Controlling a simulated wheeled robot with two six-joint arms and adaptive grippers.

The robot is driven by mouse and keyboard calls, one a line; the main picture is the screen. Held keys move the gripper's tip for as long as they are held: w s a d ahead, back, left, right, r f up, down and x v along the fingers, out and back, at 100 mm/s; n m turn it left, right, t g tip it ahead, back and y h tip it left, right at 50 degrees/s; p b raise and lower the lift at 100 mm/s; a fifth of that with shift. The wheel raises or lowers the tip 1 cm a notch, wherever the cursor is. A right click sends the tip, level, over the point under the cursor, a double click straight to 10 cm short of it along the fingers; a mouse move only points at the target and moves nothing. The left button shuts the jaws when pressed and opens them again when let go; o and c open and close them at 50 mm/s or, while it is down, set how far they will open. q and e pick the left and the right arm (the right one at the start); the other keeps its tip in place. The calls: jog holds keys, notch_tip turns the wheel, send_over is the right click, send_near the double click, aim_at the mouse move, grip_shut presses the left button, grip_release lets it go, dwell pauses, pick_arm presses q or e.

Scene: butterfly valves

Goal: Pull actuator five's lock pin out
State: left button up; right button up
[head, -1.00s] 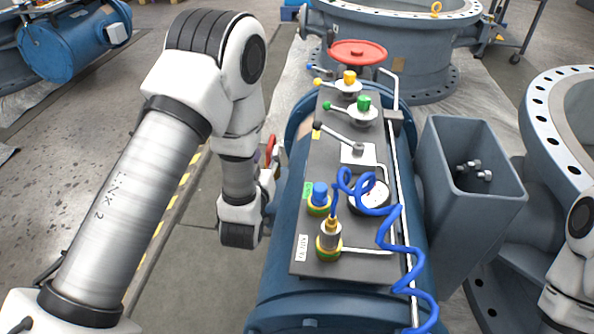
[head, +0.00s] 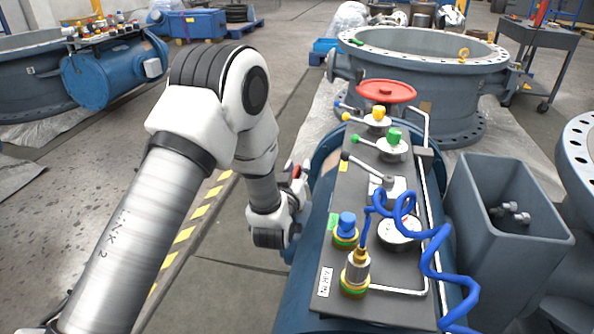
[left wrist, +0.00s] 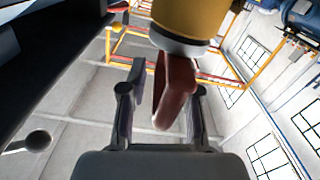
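The blue actuator (head: 308,250) stands in the middle of the head view with a dark panel on top. My left gripper (head: 297,190) is beside its left flank, low against the body. A small red part shows at the fingertips there, mostly hidden by my wrist. In the left wrist view a red tab (left wrist: 174,92) hangs below a yellow cylinder with a white ring (left wrist: 182,30). It lies between the fingers of my left gripper (left wrist: 165,95), close to the right finger, with a gap to the left finger. I cannot tell whether this is the lock pin. My right gripper is out of view.
The panel bears a red handwheel (head: 386,91), a blue knob (head: 347,226), a brass fitting (head: 356,270) and a coiled blue hose (head: 432,265). A grey open bin (head: 515,245) stands at the right. Open floor (head: 220,285) lies left of the actuator.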

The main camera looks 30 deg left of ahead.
aim_at(297, 168)
pick_arm(q)
grip_shut()
notch_tip(297, 168, up, 4)
jog(key=p, duration=0.3)
jog(key=shift+r+p, duration=0.25)
jog(key=shift+p, duration=0.15)
jog(key=shift+f, duration=0.2)
jog(key=shift+o, duration=2.1)
grip_release()
jog(key=shift+d, duration=0.1)
jog(key=shift+s, duration=0.1)
jog(key=v, duration=1.1)
jog(key=shift+s, duration=0.4)
